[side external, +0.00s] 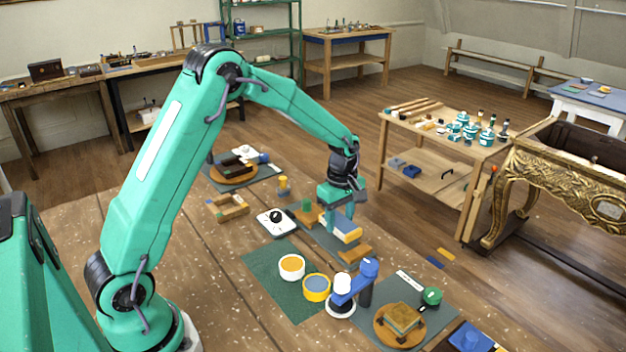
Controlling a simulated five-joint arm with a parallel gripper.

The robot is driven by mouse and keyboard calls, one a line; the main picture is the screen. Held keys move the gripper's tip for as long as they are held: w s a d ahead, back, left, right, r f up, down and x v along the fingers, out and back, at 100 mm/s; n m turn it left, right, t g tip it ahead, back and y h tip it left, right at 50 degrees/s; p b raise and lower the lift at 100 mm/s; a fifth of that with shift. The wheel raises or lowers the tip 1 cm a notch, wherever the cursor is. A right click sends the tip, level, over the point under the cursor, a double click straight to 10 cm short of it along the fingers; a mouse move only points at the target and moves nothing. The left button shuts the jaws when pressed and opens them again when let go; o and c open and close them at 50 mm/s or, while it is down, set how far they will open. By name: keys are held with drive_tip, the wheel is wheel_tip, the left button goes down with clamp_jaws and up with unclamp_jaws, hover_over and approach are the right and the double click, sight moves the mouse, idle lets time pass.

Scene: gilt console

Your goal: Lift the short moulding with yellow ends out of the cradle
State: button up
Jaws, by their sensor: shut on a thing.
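My gripper (335,214) points down over a grey mat in the middle of the bench. It is shut on the short moulding (348,235), a bar with a yellow near end and a pale blue upper side. My fingers hide part of the bar and its far end. A brown wooden block (355,253), which looks like part of the cradle, sits just in front of and below the yellow end. Whether the moulding touches it, I cannot tell from this view.
A white dial box (275,221) and a wooden block with a green post (306,211) stand close left. Two round tins (291,267) sit on a green mat in front. A blue clamp-like stand (352,284) rises near right.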

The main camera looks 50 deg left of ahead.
sight(339, 221)
drive_tip(key=shift+r, duration=3.05)
